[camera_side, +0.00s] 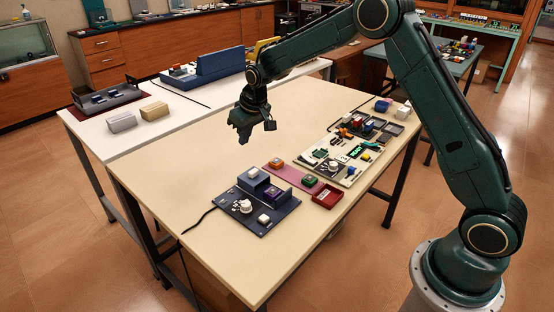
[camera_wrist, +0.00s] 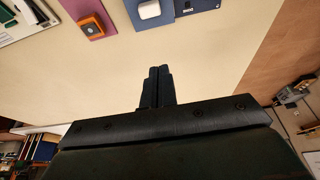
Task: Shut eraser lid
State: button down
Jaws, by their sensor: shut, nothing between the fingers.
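I cannot single out the eraser lid with certainty. A dark blue board (camera_side: 225,208) lies near the front of the cream table and carries a blue boxy part (camera_side: 253,179), a purple block (camera_side: 272,193), a round white knob (camera_side: 243,206) and a small white block (camera_side: 264,219). In the wrist view, a blue part with a pale top (camera_wrist: 150,10) shows at the top edge, beside the board (camera_wrist: 196,5). My gripper (camera_side: 243,142) is above the table, behind the board and apart from it. Its fingers (camera_wrist: 159,70) are together and empty.
A pink mat (camera_side: 291,179) with an orange block (camera_side: 276,161) and a green block (camera_side: 309,181) lies right of the board, by a red tray (camera_side: 327,195). Beyond are crowded parts boards (camera_side: 332,168). The table's left side is clear. A black cable (camera_side: 200,219) leaves the board.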

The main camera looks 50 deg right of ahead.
aim_at(256, 177)
jog(key=x, duration=0.9)
jog(key=shift+f, duration=0.25)
jog(key=shift+s+r, duration=0.1)
jog(key=shift+s, duration=1.85)
jog(key=s, duration=0.7)
jog(key=shift+s, duration=0.8)
jog(key=shift+w, duration=0.1)
jog(key=shift+w, duration=2.15)
jog(key=v, duration=1)
